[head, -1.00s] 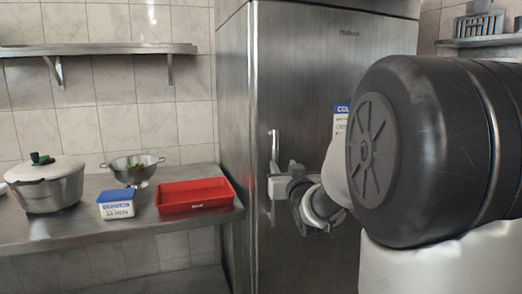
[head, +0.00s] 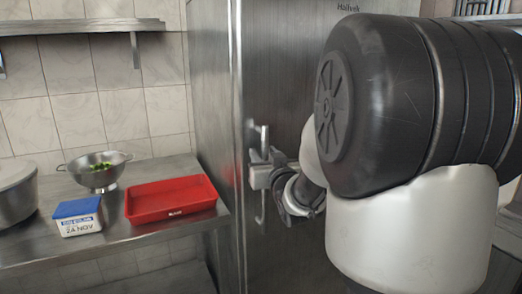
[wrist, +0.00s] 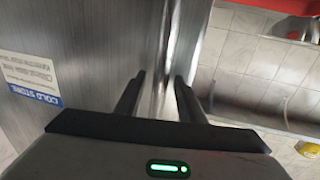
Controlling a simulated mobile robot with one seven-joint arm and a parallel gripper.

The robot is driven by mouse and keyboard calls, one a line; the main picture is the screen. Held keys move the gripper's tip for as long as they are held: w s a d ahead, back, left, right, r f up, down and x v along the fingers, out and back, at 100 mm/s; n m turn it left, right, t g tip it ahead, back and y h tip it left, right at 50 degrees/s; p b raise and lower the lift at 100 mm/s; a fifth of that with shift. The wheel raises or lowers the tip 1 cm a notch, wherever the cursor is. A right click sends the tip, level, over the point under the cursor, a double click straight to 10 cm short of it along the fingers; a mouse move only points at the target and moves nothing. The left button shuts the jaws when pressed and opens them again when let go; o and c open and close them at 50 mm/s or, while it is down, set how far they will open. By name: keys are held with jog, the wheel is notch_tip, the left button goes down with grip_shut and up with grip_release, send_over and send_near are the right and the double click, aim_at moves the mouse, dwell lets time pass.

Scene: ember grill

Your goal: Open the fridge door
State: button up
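The fridge (head: 300,75) is a tall stainless-steel cabinet in the middle of the head view. Its front door (wrist: 75,35) fills the left of the wrist view and bears a "COLD STORE" label (wrist: 30,80). The upright metal handle (head: 264,137) is near the door's left edge. My gripper (head: 260,176) is at the handle's mid-height and hides part of it. In the wrist view, the fingers of my gripper (wrist: 160,88) stand partly apart, one on each side of the handle, and appear shut on it. I see no clear gap along the door edge.
A steel counter (head: 150,238) left of the fridge holds a red tray (head: 170,199), a blue-lidded box (head: 78,217), a colander (head: 95,176) and a pot (head: 15,195). A wall shelf (head: 85,26) is above. My arm covers much of the door's right side.

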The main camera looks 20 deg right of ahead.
grip_shut()
jog(key=shift+s, duration=0.2)
dwell(0.3)
